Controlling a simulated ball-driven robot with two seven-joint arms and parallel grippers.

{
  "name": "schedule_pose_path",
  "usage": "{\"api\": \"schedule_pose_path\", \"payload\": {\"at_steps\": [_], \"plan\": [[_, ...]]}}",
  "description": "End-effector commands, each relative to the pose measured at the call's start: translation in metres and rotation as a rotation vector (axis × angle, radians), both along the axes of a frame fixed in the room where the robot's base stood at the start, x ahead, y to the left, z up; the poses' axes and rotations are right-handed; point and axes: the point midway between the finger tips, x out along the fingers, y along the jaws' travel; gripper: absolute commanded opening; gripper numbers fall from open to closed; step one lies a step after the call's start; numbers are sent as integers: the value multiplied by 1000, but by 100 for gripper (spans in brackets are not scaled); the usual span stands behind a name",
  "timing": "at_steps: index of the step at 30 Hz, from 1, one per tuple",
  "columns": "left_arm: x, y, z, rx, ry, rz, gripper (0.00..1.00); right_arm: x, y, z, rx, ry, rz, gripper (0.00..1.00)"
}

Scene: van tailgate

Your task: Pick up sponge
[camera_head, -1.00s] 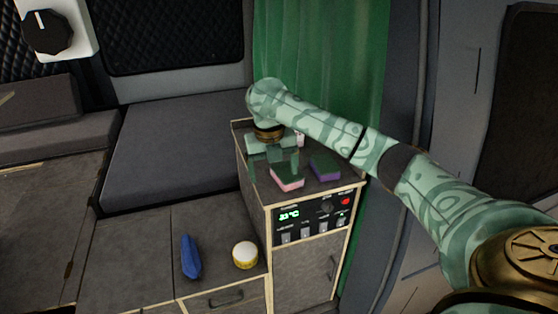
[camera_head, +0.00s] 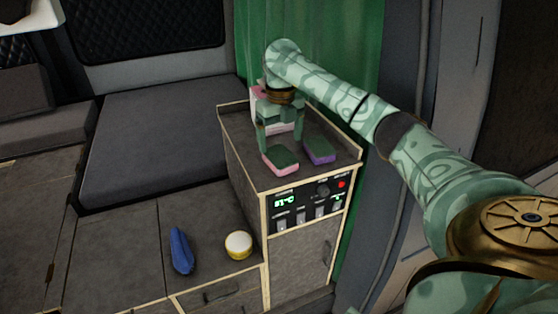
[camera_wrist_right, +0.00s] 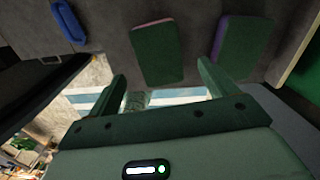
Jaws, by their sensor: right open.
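Two sponges lie on the small cabinet top. One is green with a pink underside (camera_head: 280,161); it also shows in the right wrist view (camera_wrist_right: 157,55). The other is green with a purple underside (camera_head: 319,150), to its right, and also shows in the right wrist view (camera_wrist_right: 243,48). My right gripper (camera_head: 280,149) is open and empty, pointing down over the cabinet. In the right wrist view its fingers (camera_wrist_right: 162,72) straddle the line to the pink-edged sponge, without holding it. My left gripper is not in view.
The cabinet (camera_head: 237,158) has a raised rim and a front control panel (camera_head: 306,205). A white and pink item (camera_head: 262,92) stands behind my gripper. A blue object (camera_head: 181,250) and a white-topped yellow jar (camera_head: 238,245) sit on the lower counter. A green curtain (camera_head: 345,80) hangs behind.

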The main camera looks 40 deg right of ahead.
Motion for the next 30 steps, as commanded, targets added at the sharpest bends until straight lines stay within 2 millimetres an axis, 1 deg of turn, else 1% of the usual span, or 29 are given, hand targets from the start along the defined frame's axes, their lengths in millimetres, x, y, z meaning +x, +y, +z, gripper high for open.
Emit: {"api": "schedule_pose_path", "payload": {"at_steps": [1,3,7,10,16,17,18,20,21,30], "plan": [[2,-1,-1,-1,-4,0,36,1,1,-9,2,4,1,85],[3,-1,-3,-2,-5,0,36,3,1,-22,3,4,0,85],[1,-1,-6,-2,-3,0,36,4,1,-41,0,2,1,85],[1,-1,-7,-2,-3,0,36,4,0,-46,0,-2,1,85],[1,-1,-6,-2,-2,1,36,5,0,-46,-1,-2,1,85],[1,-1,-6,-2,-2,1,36,5,0,-46,-1,-2,1,76],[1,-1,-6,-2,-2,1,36,4,0,-46,-1,-2,1,65],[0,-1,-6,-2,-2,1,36,4,0,-46,-1,-2,1,48],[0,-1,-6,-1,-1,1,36,4,0,-46,-1,-2,1,37],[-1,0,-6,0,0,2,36,4,0,-45,-1,-2,1,37]]}}
